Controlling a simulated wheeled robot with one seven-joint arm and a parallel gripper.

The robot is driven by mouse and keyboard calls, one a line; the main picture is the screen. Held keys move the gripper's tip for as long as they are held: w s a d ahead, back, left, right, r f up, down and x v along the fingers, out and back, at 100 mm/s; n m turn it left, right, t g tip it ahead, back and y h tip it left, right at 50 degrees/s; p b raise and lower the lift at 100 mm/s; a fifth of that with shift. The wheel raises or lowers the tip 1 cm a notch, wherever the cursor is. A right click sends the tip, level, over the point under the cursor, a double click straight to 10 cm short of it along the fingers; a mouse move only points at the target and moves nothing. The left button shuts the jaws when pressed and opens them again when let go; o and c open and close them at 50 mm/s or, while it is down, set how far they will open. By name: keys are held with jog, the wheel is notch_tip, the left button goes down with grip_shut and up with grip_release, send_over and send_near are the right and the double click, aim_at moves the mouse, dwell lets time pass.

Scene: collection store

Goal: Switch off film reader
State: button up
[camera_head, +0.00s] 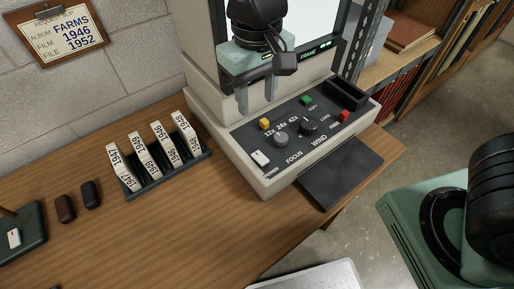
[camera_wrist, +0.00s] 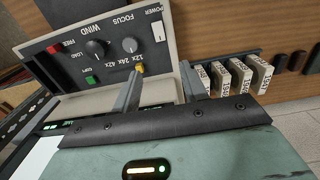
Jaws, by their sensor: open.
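The film reader (camera_head: 205,75) stands on the wooden desk, its sloped dark control panel (camera_head: 318,112) facing front. Its white power switch (camera_head: 260,158) is at the panel's front left corner; in the wrist view the switch (camera_wrist: 158,32) shows at the panel's upper right. The reader's screen (camera_head: 326,25) is lit, with a green readout (camera_head: 318,46) below it. My gripper (camera_head: 257,100) is open and empty above the back left of the panel, apart from the switch. In the wrist view its two fingers (camera_wrist: 161,68) point toward the panel, near the yellow button (camera_wrist: 140,69).
The panel also holds a focus knob (camera_head: 281,140), a wind knob (camera_head: 308,125), a green button (camera_head: 307,100) and a red button (camera_head: 345,116). A rack of dated film boxes (camera_head: 180,172) stands left of the reader. A clipboard (camera_head: 62,35) hangs on the wall.

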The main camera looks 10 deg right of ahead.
aim_at(257, 154)
notch_tip(257, 154, down, 16)
dwell(0.4)
jog(key=shift+c, duration=0.3)
